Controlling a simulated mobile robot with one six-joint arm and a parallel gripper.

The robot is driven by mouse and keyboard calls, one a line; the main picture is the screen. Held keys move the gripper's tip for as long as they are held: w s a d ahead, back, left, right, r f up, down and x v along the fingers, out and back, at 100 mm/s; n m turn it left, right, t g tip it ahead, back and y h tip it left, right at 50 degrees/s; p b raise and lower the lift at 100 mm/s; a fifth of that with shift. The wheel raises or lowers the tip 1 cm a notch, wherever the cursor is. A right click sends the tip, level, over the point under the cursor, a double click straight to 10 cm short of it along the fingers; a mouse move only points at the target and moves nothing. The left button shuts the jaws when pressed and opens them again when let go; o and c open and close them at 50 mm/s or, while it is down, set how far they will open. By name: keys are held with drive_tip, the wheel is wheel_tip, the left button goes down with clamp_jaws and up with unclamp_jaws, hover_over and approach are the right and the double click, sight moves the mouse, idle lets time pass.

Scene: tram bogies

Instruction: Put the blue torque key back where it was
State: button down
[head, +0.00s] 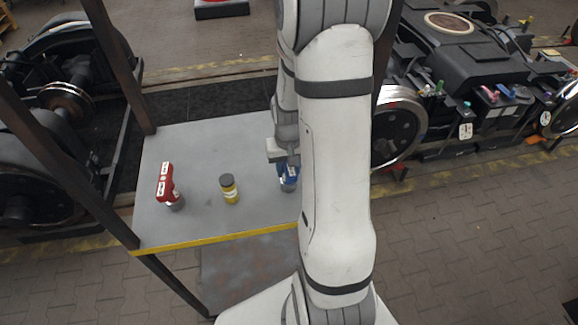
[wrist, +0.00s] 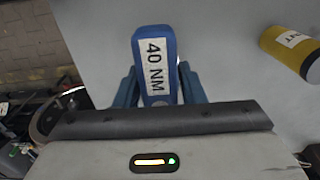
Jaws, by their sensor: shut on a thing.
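The blue torque key (wrist: 155,68) has a white label reading "40 NM" and sits between the two fingers of my gripper (wrist: 158,85) in the wrist view. My gripper is shut on it. In the head view the blue torque key (head: 288,178) stands at the right part of the grey shelf (head: 200,150), partly hidden by my gripper (head: 284,165) and arm. I cannot tell whether its lower end touches the shelf.
A yellow strip marks the shelf's front edge. Dark posts frame the shelf. Bogies with wheels (head: 398,127) stand behind on both sides.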

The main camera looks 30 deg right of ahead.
drive_tip(key=c, duration=0.9)
unclamp_jaws()
wheel_tip(320, 180, up, 11)
drive_tip(key=shift+r+b, duration=0.1)
drive_tip(key=shift+b, duration=0.25)
drive_tip(key=shift+a+r, duration=0.1)
drive_tip(key=shift+r, duration=0.45)
drive_tip(key=s+a+r+n+t, duration=0.1)
drive_tip(key=s+a+r, duration=0.1)
drive_tip(key=s+a, duration=0.2)
drive_tip(key=s+a+r+n+t, duration=0.1)
drive_tip(key=s+a+r, duration=0.2)
drive_tip(key=s+a, duration=0.1)
drive_tip(key=s+a+r+n+t, duration=0.1)
drive_tip(key=s+a+r, duration=0.2)
drive_tip(key=s, duration=0.2)
drive_tip(key=shift+a+t, duration=0.3)
drive_tip(key=shift+a, duration=0.1)
